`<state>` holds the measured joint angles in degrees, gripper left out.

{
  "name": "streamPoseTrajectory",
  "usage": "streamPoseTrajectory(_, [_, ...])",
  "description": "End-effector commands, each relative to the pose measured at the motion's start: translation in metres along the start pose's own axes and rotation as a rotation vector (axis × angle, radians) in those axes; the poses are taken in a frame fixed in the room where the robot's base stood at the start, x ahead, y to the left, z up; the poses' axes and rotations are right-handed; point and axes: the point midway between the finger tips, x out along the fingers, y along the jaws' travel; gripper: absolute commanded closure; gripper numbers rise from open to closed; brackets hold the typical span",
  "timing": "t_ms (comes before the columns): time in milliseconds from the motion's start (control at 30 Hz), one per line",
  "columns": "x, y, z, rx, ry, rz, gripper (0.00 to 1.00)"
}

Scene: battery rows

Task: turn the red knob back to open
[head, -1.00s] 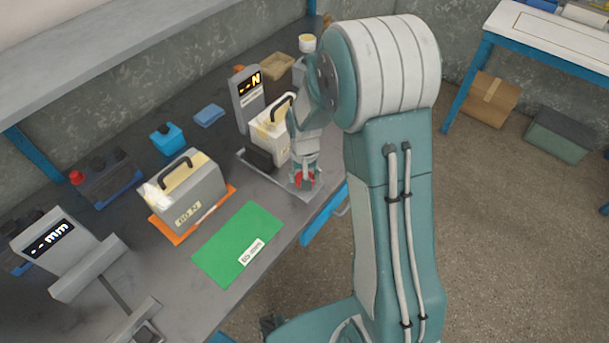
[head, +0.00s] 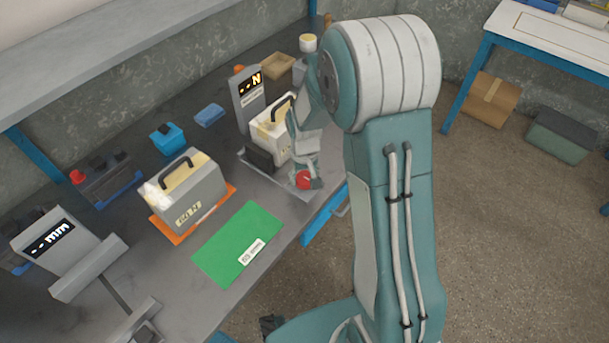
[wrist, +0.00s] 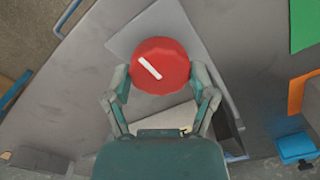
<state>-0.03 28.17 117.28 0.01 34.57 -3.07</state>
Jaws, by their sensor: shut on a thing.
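The red knob (wrist: 160,66) is round with a white bar across its top. In the wrist view it sits between my two fingers, and the bar slants from upper left to lower right. My gripper (wrist: 161,80) is shut on the knob, with a finger against each side. In the head view the knob (head: 304,180) shows at the front edge of a grey plate, partly hidden by my gripper (head: 306,178).
A second battery block (head: 197,198) labelled in N stands on an orange mat. A green mat (head: 238,245) lies in front of it. A "--mm" gauge (head: 50,240) is at the left. Blue boxes (head: 167,138) stand farther back.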

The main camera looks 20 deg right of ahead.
Motion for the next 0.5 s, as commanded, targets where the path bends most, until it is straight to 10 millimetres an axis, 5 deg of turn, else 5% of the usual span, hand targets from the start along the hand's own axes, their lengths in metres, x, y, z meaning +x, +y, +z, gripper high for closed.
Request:
streamPoseTrajectory(33, [0.0004,-0.0004,-0.0008,-0.002,0.003,0.000,0.14])
streamPoseTrajectory(67, [0.0004,-0.0004,-0.0008,-0.002,0.003,0.000,0.00])
streamPoseTrajectory(500, [-0.0013,0.0000,-0.0001,0.000,0.001,0.000,0.00])
